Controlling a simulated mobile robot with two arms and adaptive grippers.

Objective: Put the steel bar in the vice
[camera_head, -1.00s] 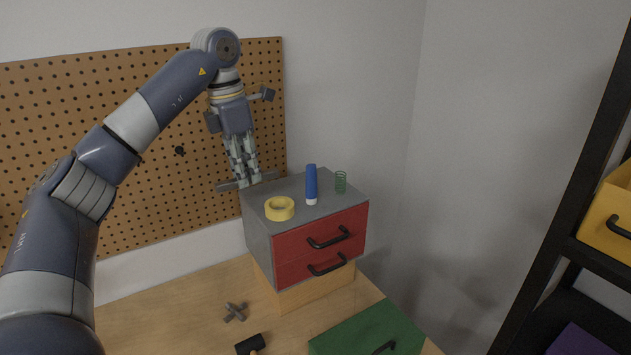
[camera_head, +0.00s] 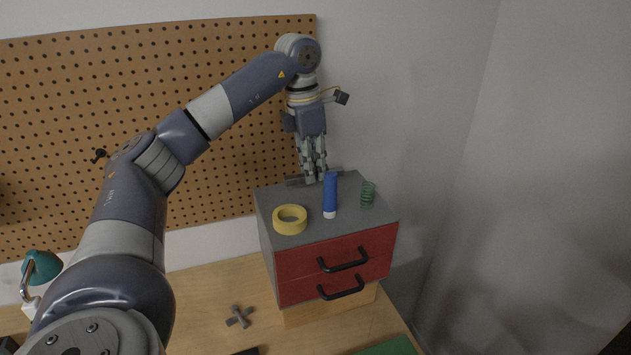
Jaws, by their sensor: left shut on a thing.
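My left gripper (camera_head: 313,178) points down at the back of the red-fronted grey drawer cabinet (camera_head: 345,231). It is shut on a grey steel bar (camera_head: 295,181), which lies crosswise and sticks out on both sides of the fingers. The bar shows by the cabinet top's rear edge, behind the blue tube; I cannot tell whether it touches the top. I do not see a vice in this view. My right gripper is not in view.
On the cabinet top stand a yellow tape roll (camera_head: 290,220), a blue tube (camera_head: 330,194) with a white end and a green spring (camera_head: 367,194). A grey cross-shaped piece (camera_head: 238,317) lies on the wooden bench (camera_head: 200,315). A teal lamp (camera_head: 42,267) is at left. A pegboard (camera_head: 130,80) covers the wall.

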